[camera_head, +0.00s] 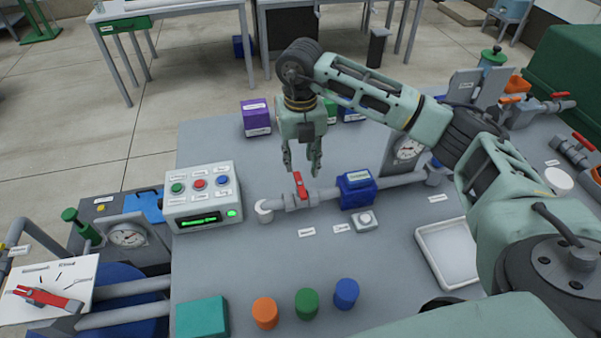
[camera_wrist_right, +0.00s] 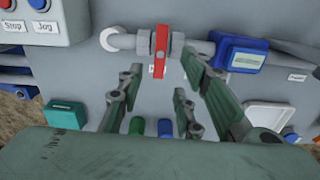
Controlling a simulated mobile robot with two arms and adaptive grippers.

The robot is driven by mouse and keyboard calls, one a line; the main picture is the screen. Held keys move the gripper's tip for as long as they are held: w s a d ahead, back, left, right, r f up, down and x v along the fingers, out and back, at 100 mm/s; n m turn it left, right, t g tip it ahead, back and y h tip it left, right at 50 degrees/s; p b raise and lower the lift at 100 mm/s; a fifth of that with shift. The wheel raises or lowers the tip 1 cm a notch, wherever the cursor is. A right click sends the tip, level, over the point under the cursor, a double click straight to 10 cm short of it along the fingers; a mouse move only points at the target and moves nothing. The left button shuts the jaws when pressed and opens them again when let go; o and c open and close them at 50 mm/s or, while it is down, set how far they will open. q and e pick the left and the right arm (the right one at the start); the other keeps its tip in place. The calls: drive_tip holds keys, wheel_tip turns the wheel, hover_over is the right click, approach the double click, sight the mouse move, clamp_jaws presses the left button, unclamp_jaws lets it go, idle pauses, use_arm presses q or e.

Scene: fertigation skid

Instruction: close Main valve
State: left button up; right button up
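A valve with a red lever (camera_head: 300,187) sits on the grey pipe (camera_head: 325,196) between a white elbow and a blue box. The lever lies across the pipe, and in the wrist view the red lever (camera_wrist_right: 160,50) also crosses the line of the pipe. I cannot read a label naming this valve. My right gripper (camera_head: 302,168) hangs down just above and behind the lever, fingers apart and empty. In the wrist view its fingers (camera_wrist_right: 165,85) spread on either side below the lever, with no clear contact. My left gripper is not in view.
A control box (camera_head: 203,196) with coloured buttons stands left of the valve. The blue box (camera_head: 357,190) and a gauge (camera_head: 407,149) stand to the right. Orange, green and blue cylinders (camera_head: 307,304) stand in front, and a white tray (camera_head: 447,252) lies at the right. The bench between is mostly clear.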

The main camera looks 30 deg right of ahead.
drive_tip(key=shift+r, duration=2.3)
